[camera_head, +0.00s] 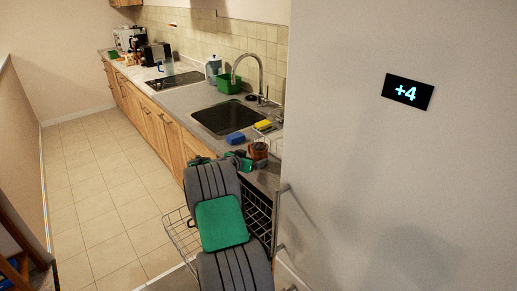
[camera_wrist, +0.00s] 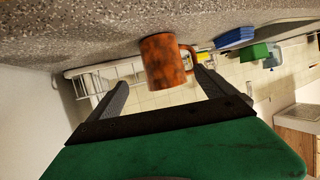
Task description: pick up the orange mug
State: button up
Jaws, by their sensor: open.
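The orange mug (camera_head: 258,151) stands near the close end of the grey counter, to the right of my gripper (camera_head: 236,158) in the head view. In the wrist view, which is upside down, the mottled orange mug (camera_wrist: 163,62) is upright on the speckled counter (camera_wrist: 90,30). Its handle is at the picture's right. My gripper (camera_wrist: 160,78) is open, with one dark finger to each side and the mug ahead, around the gap between the tips. The right finger appears close to the handle; whether they touch I cannot tell. Nothing is held.
A blue block (camera_head: 235,138) and a yellow sponge (camera_head: 263,124) lie near the sink (camera_head: 228,118). A green container (camera_head: 229,83) stands behind it. A wire rack (camera_head: 181,232) is beneath my arm. A grey wall (camera_head: 400,180) closes off the right.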

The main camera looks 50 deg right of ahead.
aim_at(255, 155)
jog(key=x, duration=0.2)
jog(key=p+x, duration=0.1)
jog(key=x, duration=0.1)
jog(key=p+x, duration=0.1)
jog(key=x, duration=0.1)
jog(key=shift+w+d+f, duration=0.15)
jog(key=shift+w, duration=0.2)
jog(key=shift+c, duration=0.2)
jog(key=c, duration=1.6)
jog(key=shift+c, duration=0.8)
